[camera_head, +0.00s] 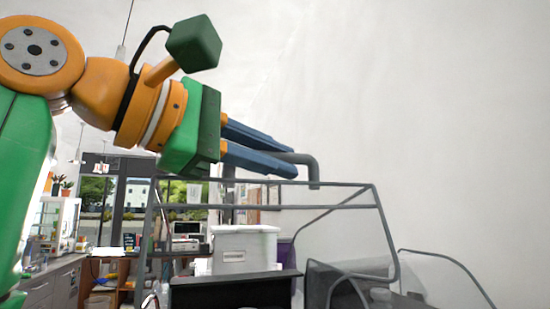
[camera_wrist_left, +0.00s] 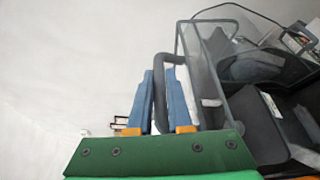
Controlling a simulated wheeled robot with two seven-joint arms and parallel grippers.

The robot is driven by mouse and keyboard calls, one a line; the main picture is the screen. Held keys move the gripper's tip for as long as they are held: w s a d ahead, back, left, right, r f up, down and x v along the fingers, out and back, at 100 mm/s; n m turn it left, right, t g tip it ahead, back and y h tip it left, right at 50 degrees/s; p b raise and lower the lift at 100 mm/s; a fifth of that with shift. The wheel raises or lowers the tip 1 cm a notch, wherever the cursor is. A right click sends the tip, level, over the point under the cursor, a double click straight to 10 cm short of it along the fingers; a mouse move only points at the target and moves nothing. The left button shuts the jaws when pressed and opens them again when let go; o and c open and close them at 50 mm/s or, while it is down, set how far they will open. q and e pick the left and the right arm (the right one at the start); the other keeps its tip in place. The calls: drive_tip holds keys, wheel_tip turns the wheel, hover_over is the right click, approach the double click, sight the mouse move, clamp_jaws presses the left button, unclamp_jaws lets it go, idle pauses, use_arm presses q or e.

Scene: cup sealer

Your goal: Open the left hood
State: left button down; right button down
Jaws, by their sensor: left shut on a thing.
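The left hood (camera_head: 384,230) is a grey-framed, clear-paned cover in the middle of the head view. Its upper edge stands higher than the other hood at the right. A bent grey handle (camera_head: 314,172) sits at its upper edge. My left gripper (camera_head: 292,160) comes in from the upper left with two blue fingers, shut on the handle. My right gripper is not in view.
A second, lower grey-framed hood (camera_head: 450,256) stands at the right. A white lidded box (camera_head: 244,250) is seen behind the left hood's frame. A counter (camera_head: 52,282) and shelves are at the far left. The plain wall leaves free room above and to the right.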

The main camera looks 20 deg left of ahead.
use_arm(q)
drive_tip(key=c, duration=0.8)
unclamp_jaws()
drive_tip(key=shift+c, duration=0.2)
drive_tip(key=shift+s+a, duration=0.1)
drive_tip(key=shift+a, duration=0.05)
drive_tip(key=v, duration=0.6)
drive_tip(key=shift+s, duration=0.25)
drive_tip(key=shift+a, duration=0.2)
